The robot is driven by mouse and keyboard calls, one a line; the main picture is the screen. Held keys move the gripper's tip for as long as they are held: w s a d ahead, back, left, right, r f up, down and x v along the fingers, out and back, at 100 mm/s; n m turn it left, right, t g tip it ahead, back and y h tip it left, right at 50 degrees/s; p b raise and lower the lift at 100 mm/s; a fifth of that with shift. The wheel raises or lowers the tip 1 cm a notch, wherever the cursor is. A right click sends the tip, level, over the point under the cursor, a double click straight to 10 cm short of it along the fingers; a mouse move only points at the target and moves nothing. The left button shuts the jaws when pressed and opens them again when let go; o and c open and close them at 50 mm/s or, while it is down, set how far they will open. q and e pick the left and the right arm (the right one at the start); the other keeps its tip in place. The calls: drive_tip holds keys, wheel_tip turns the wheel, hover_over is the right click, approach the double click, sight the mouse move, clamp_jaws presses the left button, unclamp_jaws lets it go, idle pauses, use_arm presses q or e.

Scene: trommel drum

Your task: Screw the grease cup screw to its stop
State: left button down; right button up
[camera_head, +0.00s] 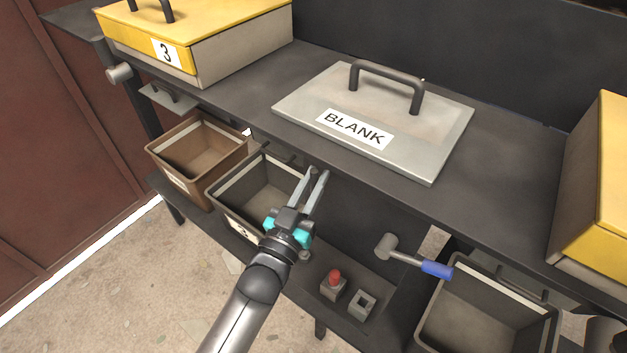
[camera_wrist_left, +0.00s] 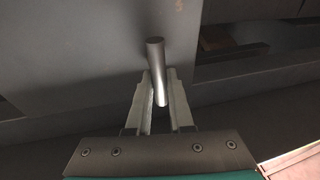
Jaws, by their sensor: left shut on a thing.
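My left gripper (camera_head: 320,176) is at the front edge of the dark bench, above the grey bin. In the left wrist view its two fingers (camera_wrist_left: 160,92) are shut on a short, smooth grey metal pin (camera_wrist_left: 155,62). The pin stands out from a flat grey surface and is slightly tilted in that view. It looks like part of the grease cup screw, but its cup and thread are hidden. The pin cannot be made out in the head view.
A BLANK-labelled plate (camera_head: 420,145) with a handle lies on the bench (camera_head: 500,170). Yellow-lidded boxes (camera_head: 225,55) stand at both ends. Below are a brown bin (camera_head: 185,185), a grey bin (camera_head: 235,205), a blue-handled hammer (camera_head: 405,257) and a red-topped block (camera_head: 333,287).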

use_arm(q)
drive_tip(key=shift+r+m, duration=0.1)
drive_tip(key=shift+m, duration=0.3)
drive_tip(key=c, duration=0.8)
unclamp_jaws()
drive_tip(key=v, duration=1.5)
drive_tip(key=shift+a, duration=0.15)
drive_tip(key=shift+f, duration=0.2)
